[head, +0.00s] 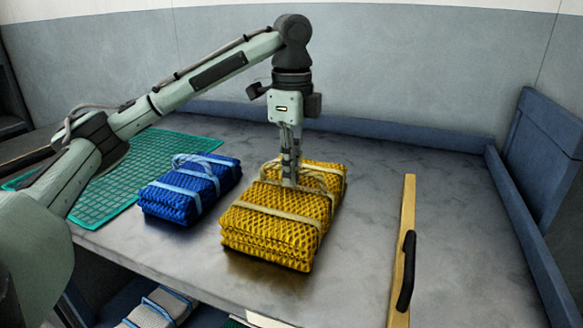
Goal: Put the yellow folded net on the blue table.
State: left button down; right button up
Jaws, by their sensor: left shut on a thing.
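The yellow folded net (265,234) is a thick bundle with pale straps and a carrying loop on top. It is at the middle of the grey-topped table (360,240), which has blue raised edges. My left gripper (290,178) points straight down over the bundle and is shut on its strap loop. A dark shadow shows under the near side of the net; I cannot tell whether it rests on the top or hangs just above it. No separate blue table can be made out. My right gripper is not in view.
A blue folded net (190,190) lies close to the left of the yellow one. A green mesh mat (120,185) lies behind it. A wooden bar with a black handle (404,250) lies to the right. A grey bundle (160,308) is below the table's front edge.

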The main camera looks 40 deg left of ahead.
pick_arm(q)
jog(key=c, duration=1.6)
grip_release()
jog(key=shift+r, duration=0.1)
notch_tip(320, 180, up, 12)
